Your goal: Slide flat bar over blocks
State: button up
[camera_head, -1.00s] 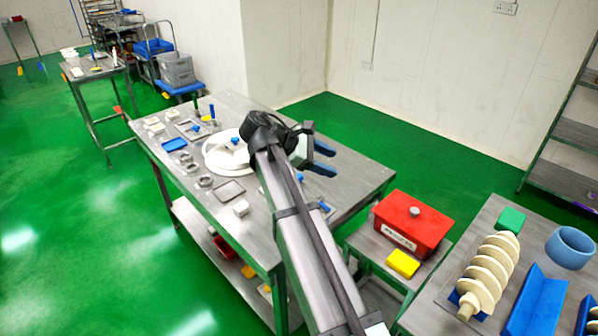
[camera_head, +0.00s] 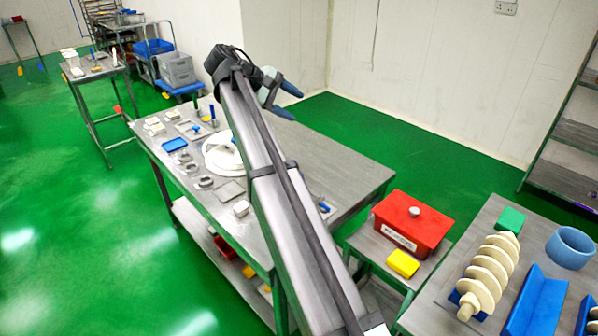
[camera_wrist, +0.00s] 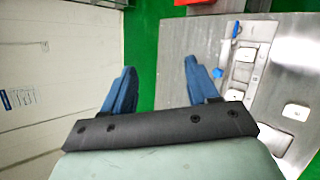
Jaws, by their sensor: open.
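My gripper (camera_head: 289,99) is raised over the far side of the metal table (camera_head: 345,178), with its two blue fingers apart and nothing between them. In the wrist view the gripper (camera_wrist: 162,84) shows the same gap, with green floor behind it. White blocks (camera_head: 154,126) lie at the table's left end, beside a flat metal piece (camera_head: 188,130). Another white block (camera_head: 241,208) lies near the front edge. In the wrist view a white block (camera_wrist: 296,112) and a flat pale strip (camera_wrist: 262,56) lie right of the gripper. I cannot tell which piece is the flat bar.
A blue tray (camera_head: 174,144), metal rings (camera_head: 205,182) and a white round part (camera_head: 218,158) lie on the table, the last partly behind my arm. A red box (camera_head: 413,224) and a yellow block (camera_head: 402,263) stand on a side table. The table's right end is mostly clear.

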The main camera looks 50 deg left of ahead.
jog(key=w+a+f+m+g+y, duration=0.1)
jog(key=w+f+m+g, duration=0.1)
jog(key=f, duration=0.7)
jog(key=w+a+f+m+g+y, duration=0.1)
jog(key=w+a+f+m+g, duration=0.1)
jog(key=f, duration=0.8)
jog(key=w+a+f+m+g+y, duration=0.1)
jog(key=w+f+m+g+y, duration=0.1)
jog(key=f, duration=0.7)
jog(key=shift+w+a+f+m+g, duration=0.1)
jog(key=shift+w+m+g, duration=0.25)
jog(key=shift+m+g, duration=0.4)
jog(key=shift+w+a+f+m+g, duration=0.1)
jog(key=shift+w+m+g, duration=0.3)
jog(key=shift+g, duration=0.65)
jog(key=shift+c, duration=0.2)
grip_shut()
